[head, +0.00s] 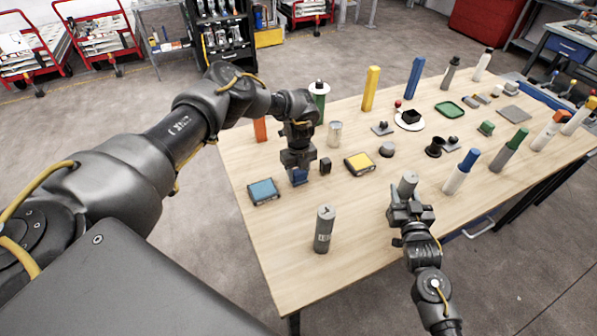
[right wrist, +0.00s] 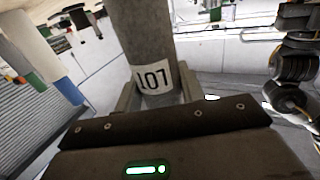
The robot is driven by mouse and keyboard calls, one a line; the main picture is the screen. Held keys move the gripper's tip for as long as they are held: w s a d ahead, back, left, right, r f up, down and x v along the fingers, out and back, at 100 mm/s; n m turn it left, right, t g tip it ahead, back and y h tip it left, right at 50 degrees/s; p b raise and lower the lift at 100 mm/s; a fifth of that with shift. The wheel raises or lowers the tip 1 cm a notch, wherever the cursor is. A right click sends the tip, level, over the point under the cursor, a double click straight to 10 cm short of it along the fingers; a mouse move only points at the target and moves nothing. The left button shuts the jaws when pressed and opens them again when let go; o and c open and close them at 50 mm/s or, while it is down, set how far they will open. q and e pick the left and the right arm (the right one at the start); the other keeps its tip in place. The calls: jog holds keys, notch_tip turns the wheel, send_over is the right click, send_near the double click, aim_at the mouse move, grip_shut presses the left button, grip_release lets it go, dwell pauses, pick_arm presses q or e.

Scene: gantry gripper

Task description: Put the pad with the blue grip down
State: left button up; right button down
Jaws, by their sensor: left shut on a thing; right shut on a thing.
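My left gripper (head: 298,172) is over the near left part of the table, pointing down and shut on a blue piece (head: 299,176). This is likely the blue grip; the pad under it is hard to make out, and I cannot tell whether it touches the table. My right gripper (head: 408,198) is at the table's near side, shut on a grey cylinder (head: 408,182). In the right wrist view the cylinder (right wrist: 152,45) stands between the fingers, with a white label near its lower end.
On the wooden table (head: 285,245), a blue-topped block (head: 263,191) lies left of my left gripper. A small black block (head: 325,165) and a yellow-topped block (head: 359,163) are to its right. A grey cylinder (head: 323,230) stands nearer. The near left corner is clear.

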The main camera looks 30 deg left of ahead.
pick_arm(q)
jog(key=o, duration=1)
jog(key=shift+f, duration=0.1)
jog(key=shift+c, duration=0.2)
notch_tip(320, 180, up, 12)
jog(key=shift+o, duration=0.3)
